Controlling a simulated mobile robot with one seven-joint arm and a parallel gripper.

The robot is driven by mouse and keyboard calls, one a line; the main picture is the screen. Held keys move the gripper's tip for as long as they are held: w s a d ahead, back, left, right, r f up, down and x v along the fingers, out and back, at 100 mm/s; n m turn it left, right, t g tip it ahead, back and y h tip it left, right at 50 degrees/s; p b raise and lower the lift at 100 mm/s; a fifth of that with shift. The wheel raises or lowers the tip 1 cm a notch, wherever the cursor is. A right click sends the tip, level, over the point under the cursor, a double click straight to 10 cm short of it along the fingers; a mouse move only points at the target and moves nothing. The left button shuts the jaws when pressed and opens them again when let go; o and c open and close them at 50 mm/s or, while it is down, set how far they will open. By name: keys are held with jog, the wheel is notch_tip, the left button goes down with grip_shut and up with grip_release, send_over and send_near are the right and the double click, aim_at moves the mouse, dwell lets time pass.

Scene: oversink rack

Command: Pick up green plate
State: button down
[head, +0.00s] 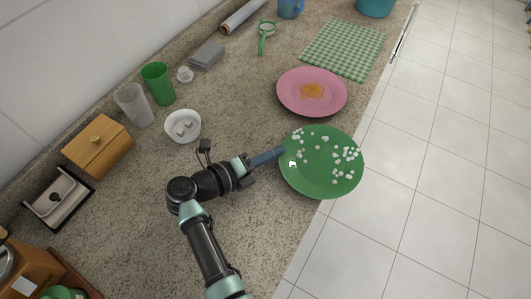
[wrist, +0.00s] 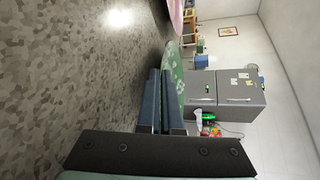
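The green plate (head: 322,176) is at the right front edge of the counter, scattered with small white bits, and its right side reaches past the edge over the floor. My gripper (head: 281,152) comes in from the left, with its blue fingers at the plate's left rim. In the wrist view my gripper (wrist: 162,75) has its two fingers close together, with the rim between them. The green plate (wrist: 176,75) shows there nearly edge-on, partly hidden by the fingers. I cannot tell whether it touches the counter.
A pink plate (head: 329,104) with orange food lies just behind the green plate. A white bowl (head: 183,137), a green cup (head: 157,93), a clear cup (head: 136,117) and a wooden box (head: 98,160) stand to the left. A checked cloth (head: 342,49) lies farther back.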

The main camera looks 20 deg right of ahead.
jog(key=shift+s+d, duration=0.15)
jog(key=c, duration=1)
grip_release()
jog(key=shift+f, duration=0.15)
jog(key=b+v, duration=0.1)
jog(key=v, duration=1.2)
